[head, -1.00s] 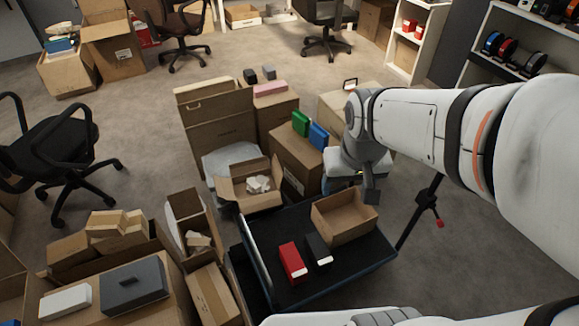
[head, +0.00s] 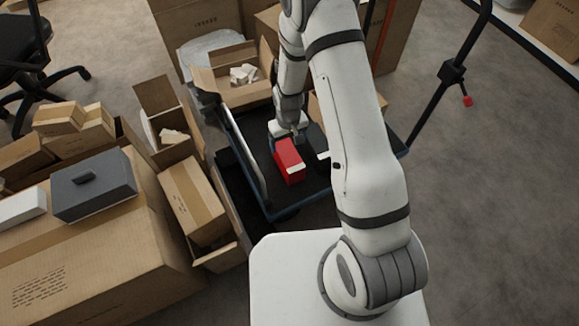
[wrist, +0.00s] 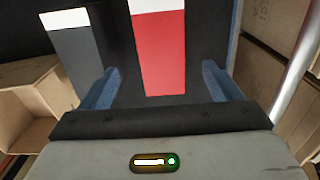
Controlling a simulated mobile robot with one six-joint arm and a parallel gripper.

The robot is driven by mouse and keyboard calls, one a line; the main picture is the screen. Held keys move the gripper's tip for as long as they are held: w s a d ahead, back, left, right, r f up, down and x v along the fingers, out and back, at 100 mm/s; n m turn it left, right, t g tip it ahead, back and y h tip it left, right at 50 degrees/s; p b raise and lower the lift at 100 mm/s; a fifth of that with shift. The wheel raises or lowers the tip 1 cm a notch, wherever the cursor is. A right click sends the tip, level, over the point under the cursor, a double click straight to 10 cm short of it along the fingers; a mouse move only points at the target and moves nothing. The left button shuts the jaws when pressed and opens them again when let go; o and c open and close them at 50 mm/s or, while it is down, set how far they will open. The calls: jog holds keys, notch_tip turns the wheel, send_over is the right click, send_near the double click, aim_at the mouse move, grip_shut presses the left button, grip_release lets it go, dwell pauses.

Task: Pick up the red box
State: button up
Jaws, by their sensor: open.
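The red box (head: 288,159) with a white end lies on the black cart bed (head: 305,202). In the wrist view the red box (wrist: 160,55) shows between my two fingers, a little ahead of them. My gripper (wrist: 160,85) is open and empty, with a gap on each side of the box. In the head view my gripper (head: 289,134) is at the far end of the red box; its fingertips are hard to make out there. A dark grey box with a white end (wrist: 75,60) lies to the left in the wrist view, close to my left finger.
An open carton (head: 235,88) with white packing stands beyond the cart. A cart side rail (head: 243,150) runs left of the red box. Stacked cartons (head: 195,200) crowd the left. Open floor (head: 480,200) lies to the right.

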aim_at(288, 152)
notch_tip(288, 152, down, 5)
jog(key=shift+s+a+f+b, duration=0.1)
jog(key=shift+a+f+b, duration=0.1)
jog(key=shift+b, duration=0.45)
jog(key=f+b, duration=0.1)
jog(key=f, duration=0.2)
jog(key=f+b, duration=0.1)
jog(key=f, duration=0.1)
jog(key=shift+w+d+f+b, duration=0.1)
jog(key=shift+w+f+b, duration=0.05)
jog(key=shift+w+b, duration=0.15)
jog(key=c, duration=1.4)
